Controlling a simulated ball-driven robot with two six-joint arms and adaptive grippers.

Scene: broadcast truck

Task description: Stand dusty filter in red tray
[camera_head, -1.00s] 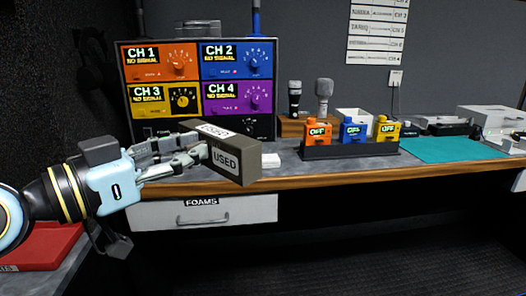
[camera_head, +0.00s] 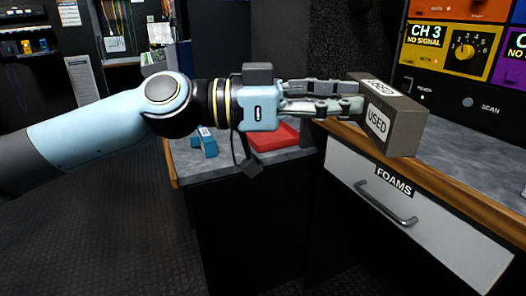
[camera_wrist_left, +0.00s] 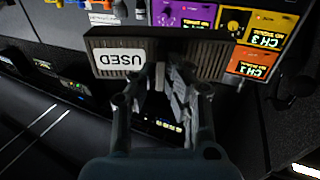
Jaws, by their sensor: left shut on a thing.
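The dusty filter (camera_head: 403,124) is a dark grey-brown block with white labels reading "USED". My left gripper (camera_head: 350,103) is shut on one end of it and holds it in the air, in front of the counter and above the level of the FOAMS drawer. The left wrist view also shows the filter (camera_wrist_left: 205,57) across the fingertips (camera_wrist_left: 164,78). The red tray (camera_head: 274,137) lies on a lower grey side counter, behind my left wrist. The wrist and hand hide part of it. My right gripper is not in view.
A blue object (camera_head: 205,143) lies on the side counter (camera_head: 200,166) left of the red tray. The FOAMS drawer (camera_head: 400,205) is shut, under the main counter's wooden edge. The channel panel (camera_head: 460,50) stands at the right. Open floor (camera_head: 100,220) lies at the lower left.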

